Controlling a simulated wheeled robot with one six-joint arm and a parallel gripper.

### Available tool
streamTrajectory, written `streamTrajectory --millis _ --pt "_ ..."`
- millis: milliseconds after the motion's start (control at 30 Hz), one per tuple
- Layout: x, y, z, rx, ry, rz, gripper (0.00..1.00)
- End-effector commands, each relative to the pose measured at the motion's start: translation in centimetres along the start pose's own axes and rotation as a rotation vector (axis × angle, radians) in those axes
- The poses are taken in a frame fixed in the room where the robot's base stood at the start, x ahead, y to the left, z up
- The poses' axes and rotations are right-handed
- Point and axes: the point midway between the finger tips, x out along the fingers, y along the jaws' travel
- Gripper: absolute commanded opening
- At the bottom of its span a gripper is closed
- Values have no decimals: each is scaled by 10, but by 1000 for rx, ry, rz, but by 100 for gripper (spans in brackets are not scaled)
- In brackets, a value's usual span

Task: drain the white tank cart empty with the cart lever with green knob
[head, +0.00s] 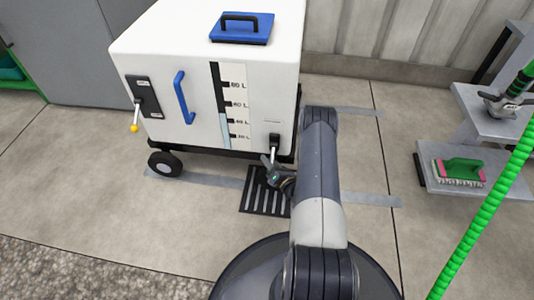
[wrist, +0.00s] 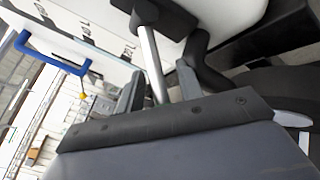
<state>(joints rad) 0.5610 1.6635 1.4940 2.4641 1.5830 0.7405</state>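The white tank cart (head: 180,50) stands at the back, with a blue side handle (head: 183,97) and a level gauge (head: 224,122) whose pale blue column tops out between the 60 L and 40 L marks. The cart lever (head: 274,151) hangs from a black mount at the lower right of its front. In the wrist view its metal shaft (wrist: 153,62) runs down between the two fingers of my gripper (wrist: 160,82). Gaps show beside the shaft. The knob is mostly hidden by the gripper, so its grip is unclear. My gripper also shows in the head view (head: 273,171).
A yellow-knobbed lever (head: 135,122) sits on the cart's left. A floor drain grate (head: 258,200) lies under my gripper. At right are grey steps (head: 475,183) with a green brush (head: 460,170) and a green hose (head: 490,205). The floor at front left is clear.

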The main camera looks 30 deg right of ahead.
Motion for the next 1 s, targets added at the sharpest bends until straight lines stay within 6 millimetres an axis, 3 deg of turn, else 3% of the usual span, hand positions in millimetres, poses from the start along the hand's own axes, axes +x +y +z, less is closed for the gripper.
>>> streamTrajectory --millis 367,800,1000 --pt "2 1 -1 0 -2 -1 35" --pt "2 1 -2 0 1 -1 0" --pt "1 1 -4 1 4 -2 0"
